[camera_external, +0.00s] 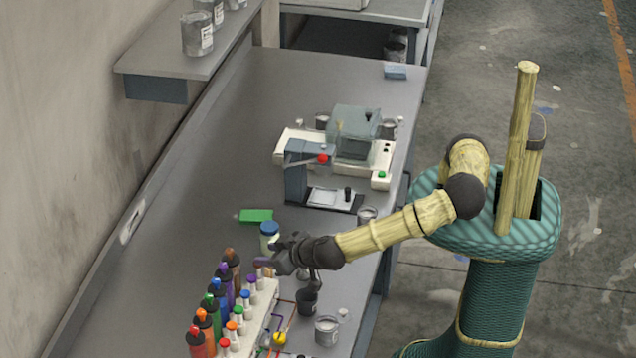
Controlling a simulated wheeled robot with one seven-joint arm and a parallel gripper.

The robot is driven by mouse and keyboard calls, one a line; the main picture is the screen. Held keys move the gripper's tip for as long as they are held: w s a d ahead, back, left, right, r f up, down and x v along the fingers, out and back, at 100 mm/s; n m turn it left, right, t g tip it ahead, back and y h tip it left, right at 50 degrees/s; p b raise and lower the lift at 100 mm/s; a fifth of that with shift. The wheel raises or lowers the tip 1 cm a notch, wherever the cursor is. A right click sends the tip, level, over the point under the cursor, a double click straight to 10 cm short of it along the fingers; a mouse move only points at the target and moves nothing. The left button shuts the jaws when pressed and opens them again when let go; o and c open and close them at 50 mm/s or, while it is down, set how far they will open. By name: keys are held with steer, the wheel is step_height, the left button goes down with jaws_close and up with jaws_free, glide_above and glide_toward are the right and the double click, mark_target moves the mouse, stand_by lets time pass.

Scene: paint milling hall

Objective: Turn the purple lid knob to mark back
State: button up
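Two purple things show left of my gripper (274,256): a small purple-topped piece (251,281) on the white rack, and a purple-topped bottle (225,283) in the row behind it. I cannot tell which of them, if either, is the purple lid knob, and no back mark can be made out. My gripper is low over the rack's far end, beside a blue-lidded jar (269,235). A small brown-topped piece (262,263) is at or just below the fingertips; whether they touch is unclear. The fingers are too small and dark to show their opening.
Several coloured bottles (205,326) line the rack (254,321). A black cup (306,302) and a grey tin (326,331) stand under and near my wrist. A green block (256,215) lies behind the jar. A bench machine (380,155) stands farther back.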

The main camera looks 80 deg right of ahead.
steer(key=d+f+g+b, duration=0.2)
steer(key=d+f+g, duration=0.2)
steer(key=d, duration=0.9)
steer(key=d+f+g+y+b, duration=0.1)
steer(key=d+f+g, duration=0.3)
steer(key=d, duration=0.9)
steer(key=shift+s+f+b, duration=0.15)
steer(key=shift+f+b, duration=0.15)
steer(key=shift+b, duration=0.3)
steer(key=shift+o, duration=0.2)
steer(key=shift+d, duration=0.1)
steer(key=w+a+r+n+y+p, duration=0.1)
steer(key=w+a+r+n+y, duration=0.1)
steer(key=a+r, duration=0.9)
steer(key=w+a+r+n+t+y+p, duration=0.1)
steer(key=a+r+n, duration=0.4)
steer(key=a+r, duration=0.6)
steer(key=w+a+y, duration=0.1)
steer(key=a+y, duration=0.1)
steer(key=a, duration=0.3)
steer(key=shift+w+r+t+p, duration=0.15)
steer(key=shift+w+t+p, duration=0.15)
steer(key=shift+p, duration=0.1)
